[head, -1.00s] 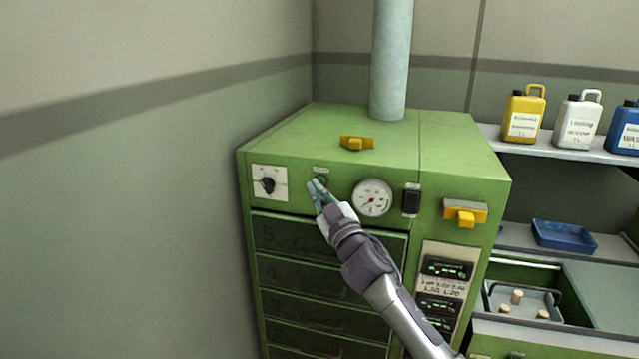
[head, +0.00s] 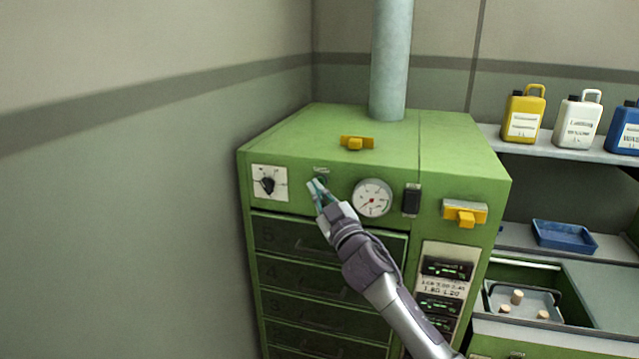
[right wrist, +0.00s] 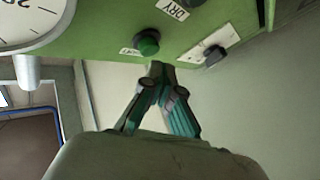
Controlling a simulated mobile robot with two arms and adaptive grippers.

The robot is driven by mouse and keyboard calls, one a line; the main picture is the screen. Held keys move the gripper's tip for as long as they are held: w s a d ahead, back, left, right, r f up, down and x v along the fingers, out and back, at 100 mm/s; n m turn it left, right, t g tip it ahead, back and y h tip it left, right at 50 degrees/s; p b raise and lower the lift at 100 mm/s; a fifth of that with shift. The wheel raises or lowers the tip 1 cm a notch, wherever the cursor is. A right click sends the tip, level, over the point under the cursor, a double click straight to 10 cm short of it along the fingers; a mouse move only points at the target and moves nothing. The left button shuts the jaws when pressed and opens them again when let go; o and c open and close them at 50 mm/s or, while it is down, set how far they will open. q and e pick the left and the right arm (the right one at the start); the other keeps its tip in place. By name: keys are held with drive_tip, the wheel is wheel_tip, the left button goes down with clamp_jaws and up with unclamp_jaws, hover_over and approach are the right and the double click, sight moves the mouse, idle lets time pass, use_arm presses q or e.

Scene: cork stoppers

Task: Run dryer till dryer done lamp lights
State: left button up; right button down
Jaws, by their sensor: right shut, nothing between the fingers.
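The green dryer cabinet (head: 345,115) stands in the corner with several drawers on its front. My right gripper (head: 313,185) is shut and empty at the upper front panel, just below a round green button or lamp (head: 323,177), which the fingers partly cover in the head view. In the right wrist view the green button (right wrist: 147,43) sits just beyond the shut fingertips (right wrist: 158,76); I cannot tell whether they touch. A DRY label (right wrist: 172,8) is on the panel. No lamp is clearly recognisable as lit or as the dryer done lamp. My left gripper is not in view.
A black rotary knob (head: 267,185) is left of the button and a round gauge (head: 373,198) right of it. A black switch (head: 411,199) and yellow latch (head: 465,214) lie further right. Several displays (head: 447,268) are below. Jugs (head: 578,122) stand on the right shelf.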

drive_tip(key=shift+w, duration=0.35)
drive_tip(key=shift+w+d, duration=0.25)
drive_tip(key=shift+w, duration=0.15)
idle(0.6)
idle(0.3)
drive_tip(key=shift+s+a, duration=0.3)
drive_tip(key=shift+s, duration=0.55)
drive_tip(key=s, duration=0.1)
drive_tip(key=s+a+p, duration=0.1)
drive_tip(key=s, duration=0.1)
drive_tip(key=s+p, duration=0.1)
drive_tip(key=shift+s+a, duration=0.3)
drive_tip(key=shift+s, duration=0.05)
